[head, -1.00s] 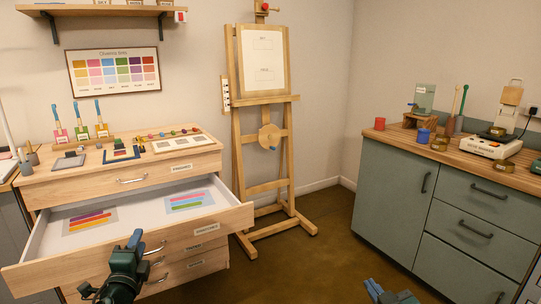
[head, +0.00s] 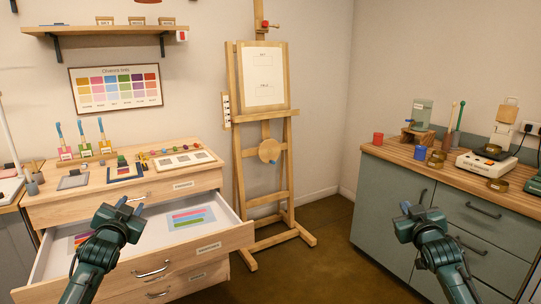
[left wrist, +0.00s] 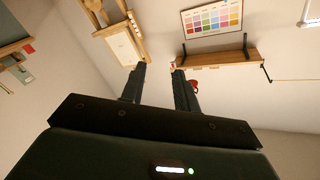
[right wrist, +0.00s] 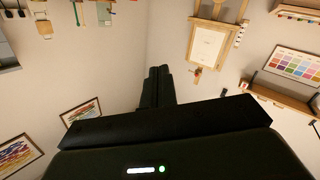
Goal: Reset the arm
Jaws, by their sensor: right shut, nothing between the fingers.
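My left gripper (head: 130,204) is raised, its fingers pointing up and away. In the head view it overlaps the open drawer's front. In the left wrist view its two fingers (left wrist: 159,85) stand apart with nothing between them. My right gripper (head: 412,208) is raised in front of the grey-green cabinet in the head view. In the right wrist view its fingers (right wrist: 157,88) are together and empty. Both forearms come up from the bottom edge in similar poses.
An easel (head: 238,185) stands behind. The cabinet (head: 385,200) at right carries jars and a scale-like device (head: 485,165).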

